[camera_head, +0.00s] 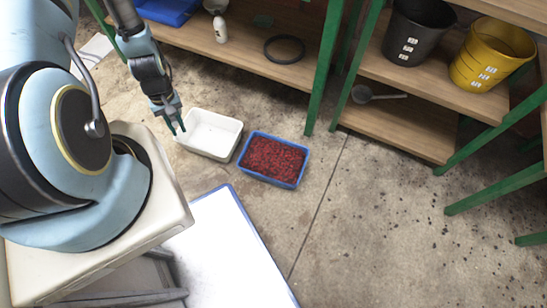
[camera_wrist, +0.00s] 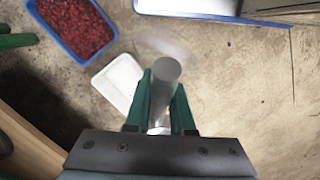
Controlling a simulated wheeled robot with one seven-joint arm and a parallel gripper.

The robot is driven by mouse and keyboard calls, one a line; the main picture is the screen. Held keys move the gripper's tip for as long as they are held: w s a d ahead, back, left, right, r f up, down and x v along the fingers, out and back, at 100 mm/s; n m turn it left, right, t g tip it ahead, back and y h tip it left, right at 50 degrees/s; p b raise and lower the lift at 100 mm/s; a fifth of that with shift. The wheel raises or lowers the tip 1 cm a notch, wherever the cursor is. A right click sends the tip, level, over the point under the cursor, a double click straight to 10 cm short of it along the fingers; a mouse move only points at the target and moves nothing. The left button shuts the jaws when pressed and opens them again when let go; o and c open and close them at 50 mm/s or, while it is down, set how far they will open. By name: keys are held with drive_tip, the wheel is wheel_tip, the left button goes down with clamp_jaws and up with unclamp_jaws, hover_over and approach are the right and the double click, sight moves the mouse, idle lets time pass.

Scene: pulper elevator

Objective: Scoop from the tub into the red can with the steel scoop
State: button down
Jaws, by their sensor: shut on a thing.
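My gripper (camera_head: 178,127) hangs beside the white tub (camera_head: 211,134), at its left rim. In the wrist view its green fingers (camera_wrist: 161,105) are shut on a grey round-ended metal piece (camera_wrist: 167,71). I cannot tell whether this is part of the steel scoop. The white tub looks empty; part of it shows in the wrist view (camera_wrist: 119,80). A blue tub (camera_head: 271,180) of red berries (camera_head: 272,158) stands right of the white tub, apart from my gripper. A grey scoop-like utensil with a handle (camera_head: 363,94) lies on the low right shelf. I see no red can.
Green-framed wooden shelves (camera_head: 240,50) stand behind the tubs. They hold a white bottle (camera_head: 220,30), a black ring (camera_head: 284,49), a black bucket (camera_head: 415,35) and a yellow bucket (camera_head: 490,55). A white blue-edged panel (camera_head: 230,250) lies in front. The floor at right is open.

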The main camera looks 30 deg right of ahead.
drive_tip(key=s+d+f+m+g+h+b, duration=0.1)
drive_tip(key=s+d+f+g+b, duration=0.1)
drive_tip(key=s+d+f+b, duration=0.5)
drive_tip(key=s+d+f+m+g+h+b, duration=0.15)
drive_tip(key=s+d+f+b, duration=0.25)
drive_tip(key=d+b, duration=0.6)
drive_tip(key=s+d+f+m+g+b, duration=0.1)
drive_tip(key=s+d+f+g+b, duration=0.1)
drive_tip(key=s+d+f+b, duration=0.5)
wheel_tip(320, 180, down, 14)
drive_tip(key=w+d+b, duration=0.1)
drive_tip(key=d+b, duration=0.1)
drive_tip(key=b, duration=1.2)
drive_tip(key=shift+d+f, duration=0.2)
drive_tip(key=shift+r+n, duration=0.1)
drive_tip(key=shift+n, duration=0.15)
